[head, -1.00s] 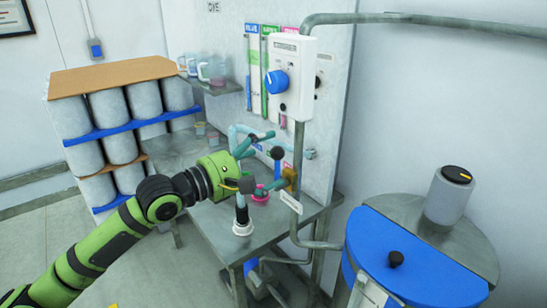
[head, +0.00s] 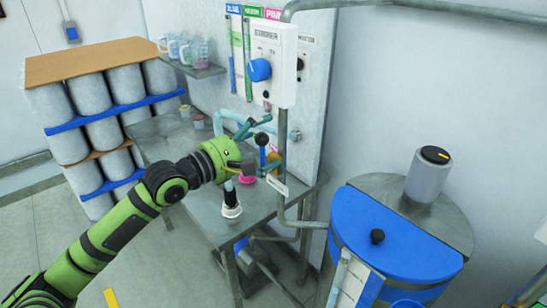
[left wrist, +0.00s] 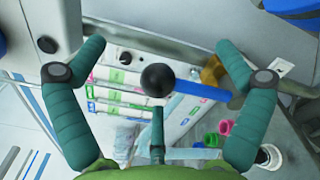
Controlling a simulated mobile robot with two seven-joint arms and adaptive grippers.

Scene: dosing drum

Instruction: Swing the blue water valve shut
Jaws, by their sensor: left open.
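The blue water valve is a blue lever (left wrist: 203,90) with a black ball knob (left wrist: 158,80), seen in the left wrist view. In the head view the knob (head: 261,138) stands at the top of the short blue lever, in front of the pale wall panel. My left gripper (head: 264,141) is open, its teal fingers on either side of the knob. In the left wrist view the knob lies between the spread fingers, and a gap shows on both sides. Its depth between them is hard to tell. My right gripper is in neither view.
A white dispenser box (head: 273,55) with a blue dial hangs above the valve. A brass fitting (left wrist: 212,70) sits beside the lever. A pink cup (head: 247,175) and a black-and-white bottle (head: 231,203) stand below. A blue-lidded drum (head: 390,240) stands at right.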

